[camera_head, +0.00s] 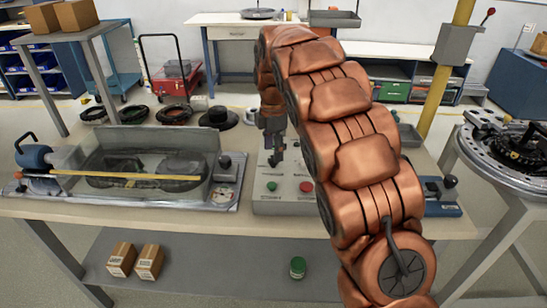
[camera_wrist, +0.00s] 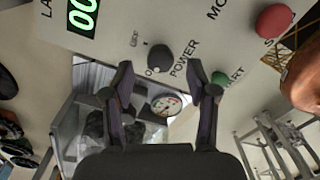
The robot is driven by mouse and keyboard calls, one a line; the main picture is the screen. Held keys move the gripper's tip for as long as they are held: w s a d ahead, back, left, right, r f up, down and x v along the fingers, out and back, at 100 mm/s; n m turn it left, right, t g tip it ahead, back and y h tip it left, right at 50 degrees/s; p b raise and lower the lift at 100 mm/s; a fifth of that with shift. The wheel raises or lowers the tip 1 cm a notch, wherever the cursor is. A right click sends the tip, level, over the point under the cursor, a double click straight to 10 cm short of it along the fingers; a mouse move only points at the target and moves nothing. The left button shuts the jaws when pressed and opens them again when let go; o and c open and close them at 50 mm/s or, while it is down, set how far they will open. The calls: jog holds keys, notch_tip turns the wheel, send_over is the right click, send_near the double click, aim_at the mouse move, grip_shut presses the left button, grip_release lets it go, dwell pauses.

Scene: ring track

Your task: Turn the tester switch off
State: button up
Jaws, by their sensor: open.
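The tester's grey control panel (camera_head: 282,204) stands on the workbench, right of the clear-covered test bed. In the wrist view the panel face (camera_wrist: 115,25) carries a round black knob (camera_wrist: 160,58) beside the word POWER, with small position marks around it that are hard to read. My gripper (camera_wrist: 168,78) is open and empty. The knob appears between and just beyond its two fingertips, and I see no clear contact. In the head view my gripper (camera_head: 275,158) hangs over the panel and hides part of its face, including the knob.
A green START button (camera_wrist: 219,79) and a red STOP button (camera_wrist: 276,21) sit near the knob; a lit green display (camera_wrist: 83,15) is at upper left. The test bed with clear cover (camera_head: 145,160) lies left. A round fixture table (camera_head: 510,165) stands right.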

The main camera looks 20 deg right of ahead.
aim_at(273, 162)
jog(key=shift+f, duration=1.85)
grip_shut()
